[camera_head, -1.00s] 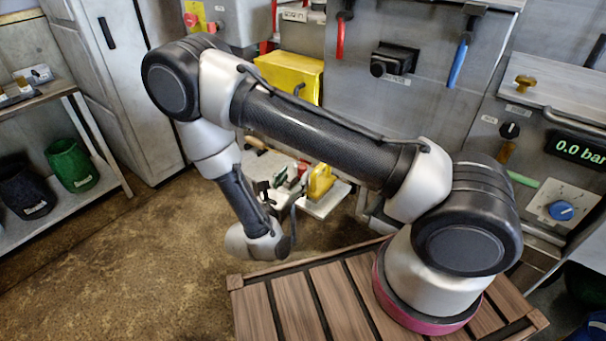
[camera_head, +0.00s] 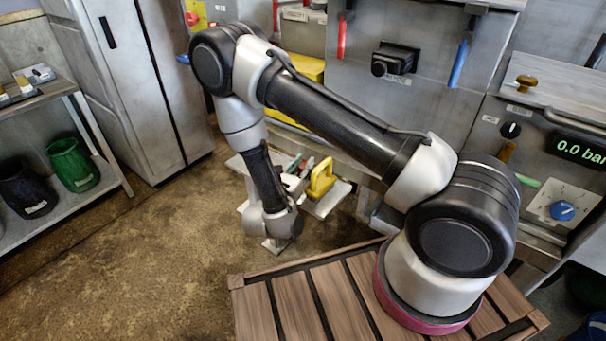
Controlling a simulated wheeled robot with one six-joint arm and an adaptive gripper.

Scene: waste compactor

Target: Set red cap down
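The end of my arm (camera_head: 270,219) hangs low in front of a low light-coloured stand (camera_head: 333,203). My wrist covers part of the stand. My gripper's fingers cannot be made out behind the wrist, so I cannot tell whether they are open or hold anything. I cannot pick out a red cap for sure. A small red patch (camera_head: 305,172) shows on the stand, beside an upright yellow object (camera_head: 321,179) with a handle-like shape.
A slatted wooden platform (camera_head: 299,305) lies in the foreground under my arm's base. Grey machine panels stand behind, with a yellow box (camera_head: 311,69), a red handle (camera_head: 342,38) and a blue handle (camera_head: 458,64). A shelf with a green bin (camera_head: 72,165) is at left. The floor between is clear.

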